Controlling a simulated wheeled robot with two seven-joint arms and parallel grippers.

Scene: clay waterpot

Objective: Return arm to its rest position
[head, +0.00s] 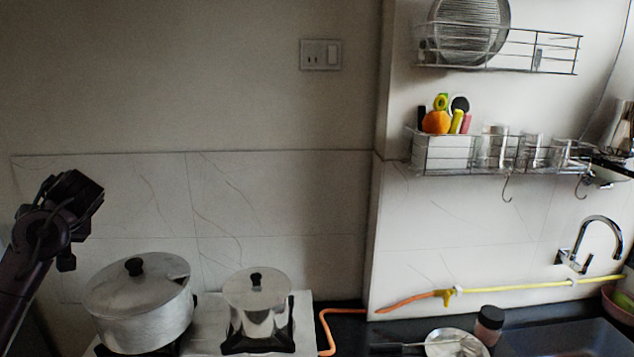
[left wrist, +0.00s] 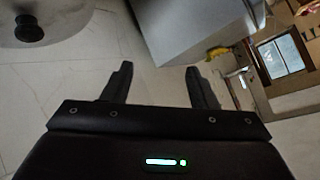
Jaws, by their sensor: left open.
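My left arm comes in at the left edge of the head view, raised beside the stove, with its gripper end (head: 72,195) in front of the tiled wall. In the left wrist view my left gripper (left wrist: 158,82) has its two fingers apart with nothing between them. Beyond the fingers there is bare pale floor or tile. My right gripper is in neither view.
A large lidded pot (head: 140,310) and a smaller lidded pot (head: 257,300) stand on the white stove (head: 303,308). A sink (head: 560,338) with a faucet (head: 590,240) is at right. A wire rack (head: 500,155) holds glasses. An orange hose (head: 325,325) crosses the counter.

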